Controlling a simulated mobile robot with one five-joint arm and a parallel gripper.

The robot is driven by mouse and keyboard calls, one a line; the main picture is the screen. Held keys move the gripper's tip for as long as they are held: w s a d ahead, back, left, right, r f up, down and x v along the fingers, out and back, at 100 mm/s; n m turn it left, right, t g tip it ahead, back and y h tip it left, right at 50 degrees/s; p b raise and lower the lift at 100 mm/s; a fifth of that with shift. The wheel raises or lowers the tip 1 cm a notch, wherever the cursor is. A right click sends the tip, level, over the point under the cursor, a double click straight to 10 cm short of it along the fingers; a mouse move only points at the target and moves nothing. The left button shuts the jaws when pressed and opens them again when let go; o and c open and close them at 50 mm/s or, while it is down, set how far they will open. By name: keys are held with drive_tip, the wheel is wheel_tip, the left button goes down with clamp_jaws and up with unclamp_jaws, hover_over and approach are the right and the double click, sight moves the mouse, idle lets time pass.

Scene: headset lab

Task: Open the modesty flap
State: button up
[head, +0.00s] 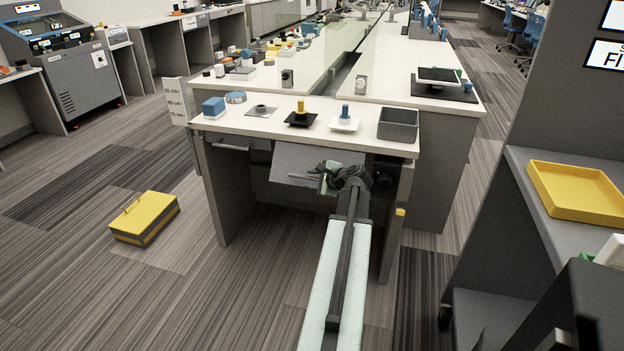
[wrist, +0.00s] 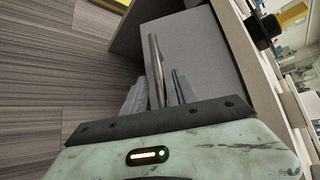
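The modesty flap is a grey panel (head: 293,160) under the front edge of the white-topped desk. It looks tilted rather than hanging straight down, but I cannot tell the angle. A thin metal bar handle (head: 300,177) runs along its lower part. In the wrist view the flap (wrist: 205,50) fills the middle, and the handle (wrist: 155,60) stands out before it. My gripper (head: 324,178) is at the right end of the handle in the head view. In the wrist view its fingers (wrist: 158,88) are apart, with the bar between them; contact is not clear.
The desk top (head: 260,124) holds a blue block (head: 213,106), yellow and blue knobs and a grey bin (head: 398,124). A yellow toolbox (head: 145,217) lies on the floor at left. A shelf with a yellow tray (head: 578,192) stands close at right. Floor left of the desk is mostly clear.

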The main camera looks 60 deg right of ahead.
drive_tip(key=shift+s+a+r, duration=0.1)
drive_tip(key=shift+s+r, duration=0.1)
drive_tip(key=p+v, duration=0.3)
drive_tip(key=v, duration=0.4)
drive_tip(key=shift+p, duration=0.35)
drive_tip(key=shift+s, duration=0.1)
